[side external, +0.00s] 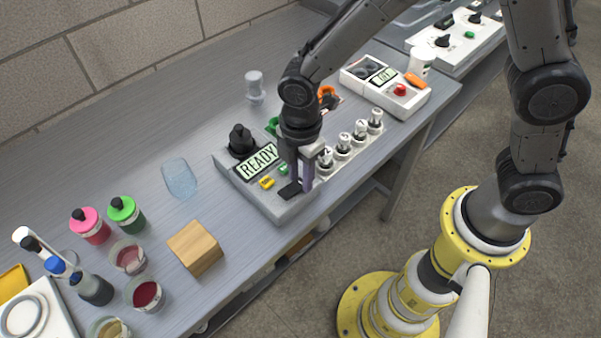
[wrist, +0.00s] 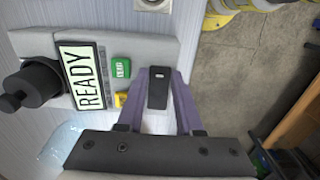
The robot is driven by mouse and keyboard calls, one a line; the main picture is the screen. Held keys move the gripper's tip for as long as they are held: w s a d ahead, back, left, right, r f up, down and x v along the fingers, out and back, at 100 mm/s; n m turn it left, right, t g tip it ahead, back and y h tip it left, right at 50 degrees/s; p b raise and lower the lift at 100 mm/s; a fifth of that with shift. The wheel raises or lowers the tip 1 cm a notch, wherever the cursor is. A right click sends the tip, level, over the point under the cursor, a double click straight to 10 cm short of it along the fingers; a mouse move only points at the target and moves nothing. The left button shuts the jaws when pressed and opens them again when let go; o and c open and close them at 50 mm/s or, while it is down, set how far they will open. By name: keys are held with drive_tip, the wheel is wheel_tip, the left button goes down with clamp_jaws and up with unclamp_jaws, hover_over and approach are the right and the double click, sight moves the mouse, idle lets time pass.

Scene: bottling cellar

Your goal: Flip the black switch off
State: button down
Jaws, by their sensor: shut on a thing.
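The black switch (wrist: 157,90) is a small dark rocker on a grey control panel (wrist: 40,44) with a READY display (wrist: 84,76). In the side view the switch (side external: 289,190) shows at the panel's front edge, partly hidden by my gripper (side external: 300,178). In the wrist view the purple fingers of my gripper (wrist: 160,96) stand on both sides of the switch, shut on it. A small pale mark shows on the switch top. I cannot tell its on or off position.
A green button (wrist: 121,68) and a yellow button (wrist: 121,99) sit close beside the switch. A black knob (side external: 241,140) stands at the panel's back. Several small bottles (side external: 342,146) stand to the right. A wooden block (side external: 195,248) and a clear cup (side external: 180,178) are to the left.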

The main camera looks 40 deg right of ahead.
drive_tip(key=shift+a+r+h, duration=0.1)
drive_tip(key=shift+a+h, duration=0.25)
drive_tip(key=shift+h, duration=0.55)
drive_tip(key=shift+a+r+h, duration=0.15)
drive_tip(key=shift+a+h, duration=0.05)
drive_tip(key=shift+h, duration=0.8)
drive_tip(key=c, duration=0.8)
unclamp_jaws()
drive_tip(key=shift+c, duration=0.2)
drive_tip(key=shift+r, duration=0.1)
drive_tip(key=v, duration=1.3)
drive_tip(key=shift+r, duration=0.35)
